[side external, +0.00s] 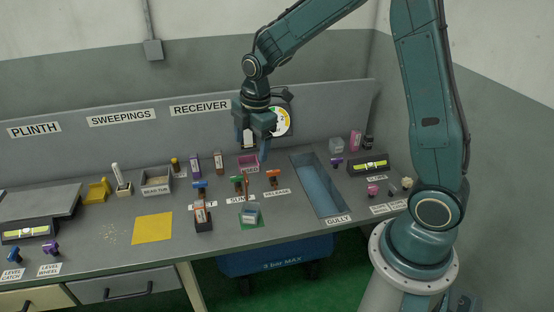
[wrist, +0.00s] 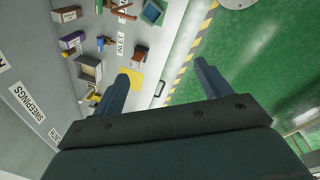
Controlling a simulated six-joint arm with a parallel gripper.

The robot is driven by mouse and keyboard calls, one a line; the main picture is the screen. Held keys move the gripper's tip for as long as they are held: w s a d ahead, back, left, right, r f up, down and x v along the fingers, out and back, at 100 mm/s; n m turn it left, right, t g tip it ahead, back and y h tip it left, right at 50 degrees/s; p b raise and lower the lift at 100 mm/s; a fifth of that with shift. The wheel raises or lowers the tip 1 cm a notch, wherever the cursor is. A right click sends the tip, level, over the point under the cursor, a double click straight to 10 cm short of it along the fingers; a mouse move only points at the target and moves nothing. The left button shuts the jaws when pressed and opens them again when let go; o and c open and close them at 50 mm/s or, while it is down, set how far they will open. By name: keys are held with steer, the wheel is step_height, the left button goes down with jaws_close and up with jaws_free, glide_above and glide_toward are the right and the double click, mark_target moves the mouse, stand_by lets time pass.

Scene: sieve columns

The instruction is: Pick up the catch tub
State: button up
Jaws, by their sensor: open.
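My gripper (side external: 252,150) is open and empty above the back of the bench, below the RECEIVER sign. Its two fingers spread wide in the wrist view (wrist: 165,70). A small magenta open tub (side external: 248,162) stands on the bench just under or behind the fingers, partly hidden by them. I cannot read its label or tell for certain that it is the catch tub. A small clear-sided container (side external: 250,213) stands on a green mat at the front.
A yellow mat (side external: 152,228) lies at the front left. Several coloured valve handles and small upright boxes stand around the middle. A long recessed gully (side external: 320,185) lies to the right. A blue wheeled bin (side external: 275,258) stands under the bench.

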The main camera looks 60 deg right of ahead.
steer(key=w+d+f+n+g, duration=0.1)
steer(key=w+f+n, duration=0.1)
steer(key=f, duration=0.7)
steer(key=w+d+f+n, duration=0.2)
steer(key=f+n, duration=0.3)
steer(key=f, duration=0.5)
steer(key=shift+w+d+n+g, duration=0.2)
steer(key=shift+w+n+g, duration=0.15)
steer(key=shift+w, duration=0.2)
glide_above(250, 223)
steer(key=shift+w+d+f, duration=0.1)
steer(key=shift+d+f, duration=0.05)
steer(key=shift+f, duration=1.95)
steer(key=shift+w+d+f, duration=0.1)
steer(key=shift+d+f, duration=0.05)
steer(key=shift+f, duration=1.95)
steer(key=shift+w+f, duration=0.1)
steer(key=shift+f, duration=2.5)
